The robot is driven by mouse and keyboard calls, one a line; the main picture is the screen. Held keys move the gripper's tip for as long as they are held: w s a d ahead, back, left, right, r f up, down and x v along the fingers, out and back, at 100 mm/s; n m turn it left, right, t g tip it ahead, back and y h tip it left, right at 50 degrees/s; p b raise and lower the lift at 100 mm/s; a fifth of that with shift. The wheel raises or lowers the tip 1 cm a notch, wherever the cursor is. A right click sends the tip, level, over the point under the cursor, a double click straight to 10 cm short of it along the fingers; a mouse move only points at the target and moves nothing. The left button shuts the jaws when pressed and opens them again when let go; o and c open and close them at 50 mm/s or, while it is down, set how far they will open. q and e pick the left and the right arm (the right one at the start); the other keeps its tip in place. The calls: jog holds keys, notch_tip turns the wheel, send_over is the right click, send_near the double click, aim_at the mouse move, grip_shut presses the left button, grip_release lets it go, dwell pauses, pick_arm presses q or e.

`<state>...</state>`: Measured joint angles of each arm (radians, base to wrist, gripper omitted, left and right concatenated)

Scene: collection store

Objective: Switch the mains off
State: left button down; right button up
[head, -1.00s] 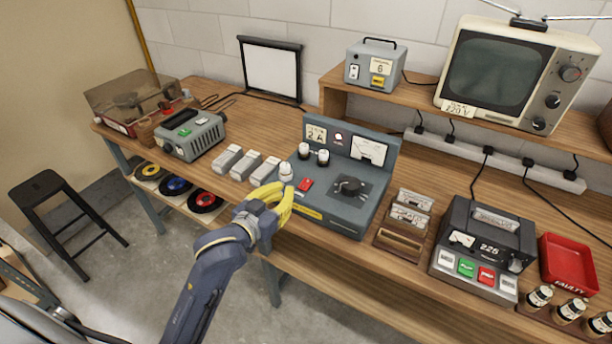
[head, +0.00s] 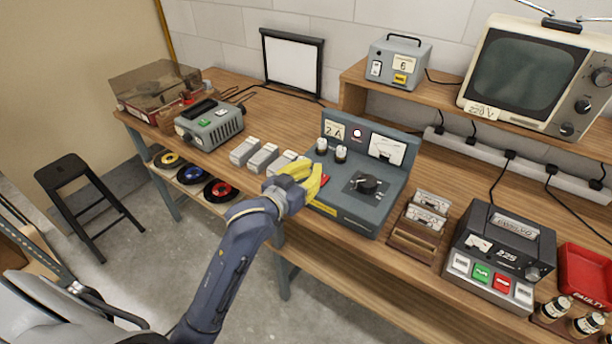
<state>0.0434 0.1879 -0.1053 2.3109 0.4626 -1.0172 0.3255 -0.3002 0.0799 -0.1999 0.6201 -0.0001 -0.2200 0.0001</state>
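The blue-grey bench unit (head: 345,222) stands at the front middle of the bench. It has a meter (head: 387,148), a small round lamp (head: 357,133), a "2 A" card (head: 335,130), two white-topped posts (head: 331,149) and a dark rotary knob (head: 366,183). A red switch (head: 325,178) shows only in part behind my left gripper's yellow finger. My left gripper (head: 312,176) is over the unit's left front, close to the red switch. I cannot tell whether it touches the switch, or whether the fingers are open or shut. My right gripper is not in view.
Several pale blocks (head: 262,158) lie left of the unit. A grey box (head: 398,62) and a television (head: 535,75) are on the shelf above, with a power strip (head: 510,163) below.

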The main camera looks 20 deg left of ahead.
pick_arm(q)
send_over(322, 179)
jog(key=s, duration=0.1)
jog(key=shift+f, duration=0.3)
jog(key=f, duration=0.2)
jog(key=shift+w+f, duration=0.3)
jog(key=shift+w, duration=0.05)
jog(key=shift+w+f, duration=0.15)
jog(key=shift+f, duration=0.6)
